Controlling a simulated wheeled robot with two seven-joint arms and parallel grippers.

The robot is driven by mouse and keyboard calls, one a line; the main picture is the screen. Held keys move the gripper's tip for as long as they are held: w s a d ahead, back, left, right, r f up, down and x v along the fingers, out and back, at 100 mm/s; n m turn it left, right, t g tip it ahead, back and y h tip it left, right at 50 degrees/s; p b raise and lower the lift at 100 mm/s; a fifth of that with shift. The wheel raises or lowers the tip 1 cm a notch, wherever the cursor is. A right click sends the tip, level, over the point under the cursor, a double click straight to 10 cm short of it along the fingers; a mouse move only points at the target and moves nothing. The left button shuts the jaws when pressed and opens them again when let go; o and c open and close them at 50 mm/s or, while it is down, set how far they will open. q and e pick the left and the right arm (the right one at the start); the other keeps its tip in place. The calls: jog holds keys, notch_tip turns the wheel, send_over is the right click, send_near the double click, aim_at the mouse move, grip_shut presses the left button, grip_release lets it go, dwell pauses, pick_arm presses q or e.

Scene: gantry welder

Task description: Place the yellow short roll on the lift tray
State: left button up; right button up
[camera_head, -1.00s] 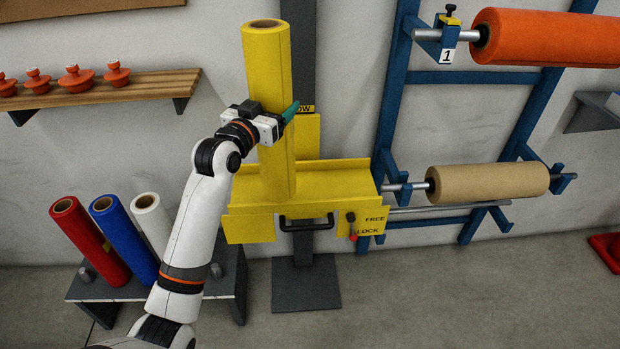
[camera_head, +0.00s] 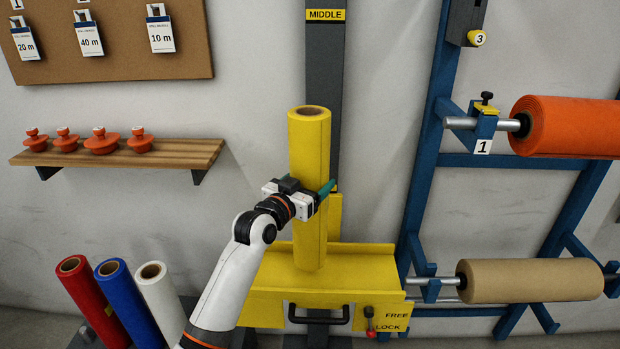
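The yellow short roll (camera_head: 309,150) stands upright over the yellow lift tray (camera_head: 367,268). Its lower end appears to be at the tray's surface, but I cannot tell whether it touches. My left gripper (camera_head: 322,196) is shut around the roll's middle, with a teal fingertip showing at its right side. My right gripper is not in view.
Red (camera_head: 95,292), blue (camera_head: 128,300) and white (camera_head: 162,298) rolls stand at lower left. A wooden shelf (camera_head: 175,153) holds several orange caps. The blue rack (camera_head: 423,190) at right carries an orange roll (camera_head: 570,127) and a tan roll (camera_head: 530,280).

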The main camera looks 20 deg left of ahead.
pick_arm(q)
notch_tip(320, 180, down, 4)
jog(key=shift+r, duration=0.15)
jog(key=o, duration=1.7)
jog(key=shift+f, duration=0.45)
jog(key=o, duration=0.3)
jog(key=shift+s+r, duration=0.1)
jog(key=shift+o, duration=0.2)
